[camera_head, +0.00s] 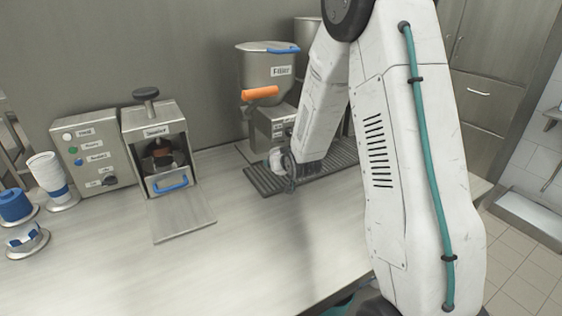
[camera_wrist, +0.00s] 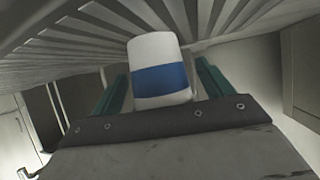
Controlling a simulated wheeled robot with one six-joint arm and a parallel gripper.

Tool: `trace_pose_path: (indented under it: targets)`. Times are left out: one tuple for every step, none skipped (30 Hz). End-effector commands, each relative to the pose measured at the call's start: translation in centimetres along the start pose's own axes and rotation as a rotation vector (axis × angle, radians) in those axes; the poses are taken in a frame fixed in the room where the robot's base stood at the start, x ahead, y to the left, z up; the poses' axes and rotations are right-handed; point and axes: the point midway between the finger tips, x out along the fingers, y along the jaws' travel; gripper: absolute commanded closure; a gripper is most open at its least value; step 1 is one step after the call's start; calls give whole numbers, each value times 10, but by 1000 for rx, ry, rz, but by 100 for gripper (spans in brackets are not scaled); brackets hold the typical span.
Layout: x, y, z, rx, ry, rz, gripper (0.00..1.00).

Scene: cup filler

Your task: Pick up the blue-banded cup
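The blue-banded cup (camera_wrist: 160,82) is white with a wide blue band and fills the middle of the wrist view. It stands between the two teal fingers of my gripper (camera_wrist: 161,85). The left finger is very close to the cup, and a narrow gap shows on the right, so the gripper looks open around it. In the head view a small white part of the cup (camera_head: 276,158) shows at the slatted grate under the filler. My gripper (camera_head: 290,172) is beside it there, with its fingers mostly hidden.
The filler (camera_head: 265,68) with an orange handle stands behind the slatted grate (camera_head: 265,184). A sealer machine (camera_head: 158,125) and a control box (camera_head: 93,150) stand to the left. A cup stack (camera_head: 47,172) and blue lids (camera_head: 15,205) are at far left. The counter's front middle is clear.

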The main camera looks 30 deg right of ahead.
Motion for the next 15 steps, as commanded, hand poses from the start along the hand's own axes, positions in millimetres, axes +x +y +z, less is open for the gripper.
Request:
trace_pose_path:
  targets:
    - [0, 0, 0, 0, 0, 0, 34]
    - [0, 0, 0, 0, 0, 0, 42]
    - [0, 0, 0, 0, 0, 0, 53]
    - [0, 0, 0, 0, 0, 0, 62]
    - [0, 0, 0, 0, 0, 0, 70]
    - [0, 0, 0, 0, 0, 0, 72]
    - [0, 0, 0, 0, 0, 0, 72]
    - [0, 0, 0, 0, 1, 0, 76]
    - [0, 0, 0, 0, 1, 0, 76]
    - [0, 0, 0, 0, 1, 0, 76]
    - [0, 0, -1, 0, 1, 0, 76]
    - [0, 0, 0, 0, 1, 0, 76]
    - [0, 0, -1, 0, 1, 0, 76]
    - [0, 0, -1, 0, 1, 0, 76]
    - [0, 0, -1, 0, 1, 0, 76]
